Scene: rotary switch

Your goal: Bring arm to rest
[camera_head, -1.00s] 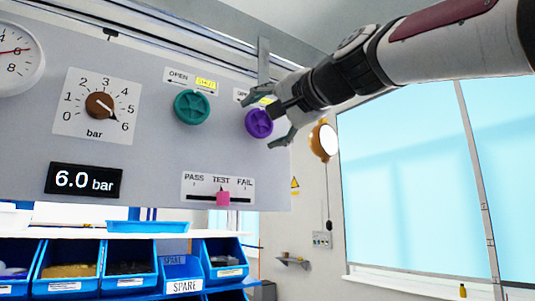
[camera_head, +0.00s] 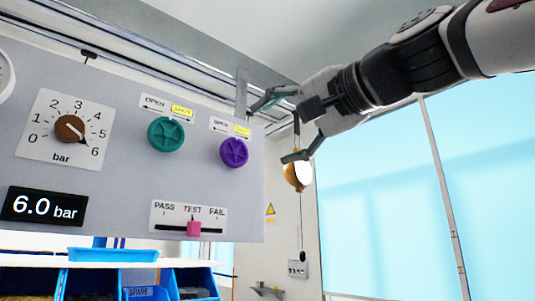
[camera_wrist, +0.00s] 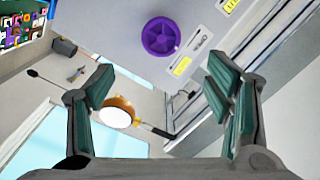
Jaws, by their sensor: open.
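My gripper (camera_head: 284,127) is at the upper right of the head view, open and empty, its fingers pointing left toward the panel. It is to the right of the purple knob (camera_head: 234,152) and apart from it. In the wrist view the gripper's two green-padded fingers (camera_wrist: 160,92) stand wide apart, with the purple knob (camera_wrist: 160,37) beyond them. The grey panel (camera_head: 120,190) also carries a green knob (camera_head: 166,134) and a brown rotary switch (camera_head: 70,128), whose pointer is near 6. The display (camera_head: 44,206) reads 6.0 bar.
A pink slider (camera_head: 194,228) sits at TEST. An orange-rimmed round lamp (camera_head: 299,174) hangs on the wall behind my gripper. A metal rail (camera_head: 130,60) runs above the panel. Blue bins (camera_head: 90,283) stand below. Open space lies before the window (camera_head: 385,200).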

